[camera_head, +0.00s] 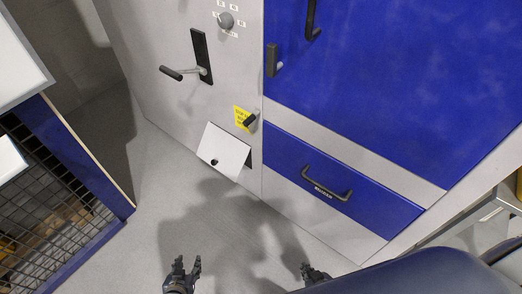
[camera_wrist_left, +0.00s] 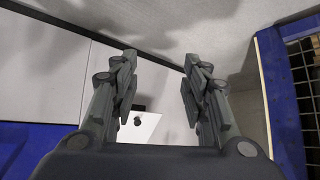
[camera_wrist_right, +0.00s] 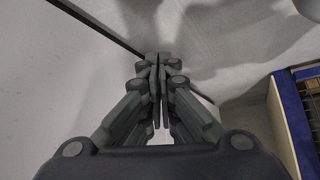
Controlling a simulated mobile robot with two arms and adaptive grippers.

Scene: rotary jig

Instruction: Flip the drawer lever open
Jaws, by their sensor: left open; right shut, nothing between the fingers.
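A blue drawer (camera_head: 345,200) with a black bar handle (camera_head: 326,184) is at the lower front of the cabinet. A small black lever (camera_head: 251,120) sits on a yellow label (camera_head: 241,118) just left of the drawer's upper corner. My left gripper (camera_head: 183,265) is open and empty, low in the head view and well apart from the cabinet fittings; its spread fingers show in the left wrist view (camera_wrist_left: 160,62). My right gripper (camera_head: 313,271) is to its right, partly cut off by my body. In the right wrist view (camera_wrist_right: 158,60) its fingers are closed together on nothing.
A larger lever handle on a black plate (camera_head: 202,55), a round knob (camera_head: 226,20) and a white flap (camera_head: 224,150) are on the grey panel. A blue door (camera_head: 400,70) is above the drawer. A blue-framed mesh cage (camera_head: 75,215) stands left. Open floor lies between.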

